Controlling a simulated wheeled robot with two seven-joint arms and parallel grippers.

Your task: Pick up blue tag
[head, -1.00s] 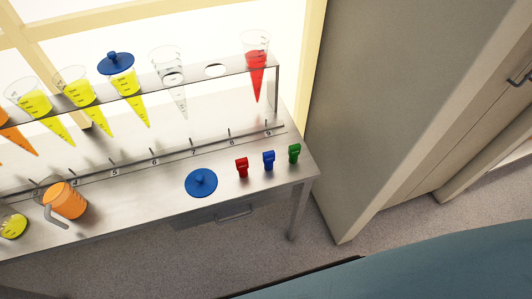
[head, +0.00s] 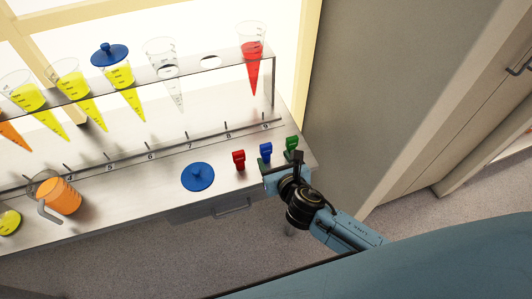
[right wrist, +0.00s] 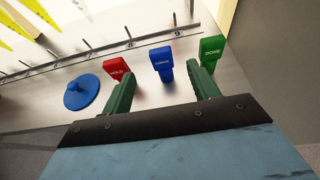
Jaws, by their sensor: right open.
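The blue tag (head: 265,150) stands on the steel bench between the red tag (head: 239,159) and the green tag (head: 292,144). My right gripper (head: 277,163) is at the bench's front edge, just in front of the blue and green tags. In the right wrist view the blue tag (right wrist: 163,64) shows ahead, between the two green fingers (right wrist: 163,84), which are apart and empty. The left finger points toward the red tag (right wrist: 117,68) and the right finger toward the green tag (right wrist: 211,49). I cannot tell whether either touches a tag. My left gripper is out of view.
A blue lid (head: 198,176) lies left of the red tag. An orange-filled jug (head: 62,196) stands further left. Behind, a raised rack (head: 190,78) holds several cones, one with red liquid (head: 252,62). A tall grey cabinet (head: 375,90) stands right of the bench.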

